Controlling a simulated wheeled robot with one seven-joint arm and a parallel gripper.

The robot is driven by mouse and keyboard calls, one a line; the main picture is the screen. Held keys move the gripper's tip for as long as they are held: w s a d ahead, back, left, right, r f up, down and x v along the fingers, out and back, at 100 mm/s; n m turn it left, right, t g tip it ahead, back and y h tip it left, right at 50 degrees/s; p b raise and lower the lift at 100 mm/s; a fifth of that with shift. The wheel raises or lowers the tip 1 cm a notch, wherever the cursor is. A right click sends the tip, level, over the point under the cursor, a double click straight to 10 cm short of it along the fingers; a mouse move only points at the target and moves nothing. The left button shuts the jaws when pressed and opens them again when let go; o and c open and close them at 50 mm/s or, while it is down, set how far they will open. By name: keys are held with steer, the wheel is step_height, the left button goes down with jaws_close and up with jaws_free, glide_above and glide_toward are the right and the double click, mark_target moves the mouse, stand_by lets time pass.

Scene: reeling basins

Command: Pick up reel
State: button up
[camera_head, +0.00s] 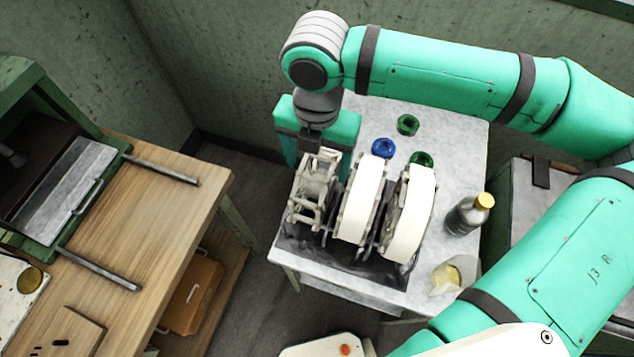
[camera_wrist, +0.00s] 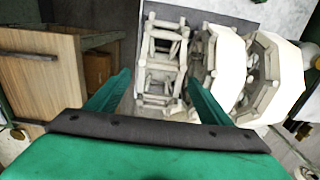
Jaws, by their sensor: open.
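Three reels stand side by side on a dark rack on a grey-topped table. The left reel (camera_head: 313,190) is a bare pale frame with open bars; it also shows in the wrist view (camera_wrist: 160,58). The middle reel (camera_head: 361,200) and the right reel (camera_head: 411,213) carry broad white bands. My gripper (camera_head: 317,160) is at the back end of the bare reel, pointing down, with green fingers. In the wrist view my gripper (camera_wrist: 158,80) is open, its fingers apart on either side of the bare reel. Whether they touch it I cannot tell.
A blue spool (camera_head: 383,148) and two green spools lie behind the reels. A grey bottle with a yellow cap (camera_head: 470,213) and a pale yellow item (camera_head: 451,277) are on the right. A wooden bench (camera_head: 150,225) stands left, across a floor gap.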

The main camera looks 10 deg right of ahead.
steer(key=shift+c, duration=0.2)
steer(key=c, duration=1.2)
steer(key=shift+r, duration=0.1)
step_height(320, 180, up, 28)
